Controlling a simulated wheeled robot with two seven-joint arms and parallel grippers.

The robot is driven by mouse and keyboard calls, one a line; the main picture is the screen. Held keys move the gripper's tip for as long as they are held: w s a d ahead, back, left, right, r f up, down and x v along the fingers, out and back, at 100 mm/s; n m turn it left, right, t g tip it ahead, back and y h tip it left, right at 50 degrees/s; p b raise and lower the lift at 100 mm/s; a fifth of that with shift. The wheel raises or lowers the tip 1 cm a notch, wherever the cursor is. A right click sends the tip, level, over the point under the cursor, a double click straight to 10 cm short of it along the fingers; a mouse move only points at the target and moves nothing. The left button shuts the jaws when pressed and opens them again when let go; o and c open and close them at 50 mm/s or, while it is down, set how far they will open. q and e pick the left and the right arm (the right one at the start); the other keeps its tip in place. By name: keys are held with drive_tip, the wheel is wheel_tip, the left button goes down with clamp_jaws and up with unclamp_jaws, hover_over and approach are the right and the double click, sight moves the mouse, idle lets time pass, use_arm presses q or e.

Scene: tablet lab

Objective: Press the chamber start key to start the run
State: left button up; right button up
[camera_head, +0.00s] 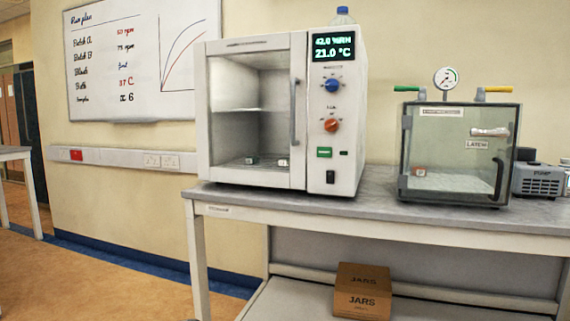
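The climate chamber (215,120) is a white cabinet with a glass door, standing on the left part of the bench. Its door looks shut, with a vertical handle (295,112) at the right side of the glass. Its control panel carries a display (333,46) reading 42.0 %RH and 21.0 °C, a blue knob (333,86) and an orange knob (331,125). Below them is a green key (324,152) with a small dark green indicator (344,153) beside it. A black rocker switch (330,177) sits lowest. Neither of my grippers shows.
The bench (375,200) also holds a glass-fronted box (450,145) marked LATCH, with a gauge (446,78) on top, and a grey pump (538,180). A JARS carton (362,291) sits on the lower shelf. The bench front near the panel is clear.

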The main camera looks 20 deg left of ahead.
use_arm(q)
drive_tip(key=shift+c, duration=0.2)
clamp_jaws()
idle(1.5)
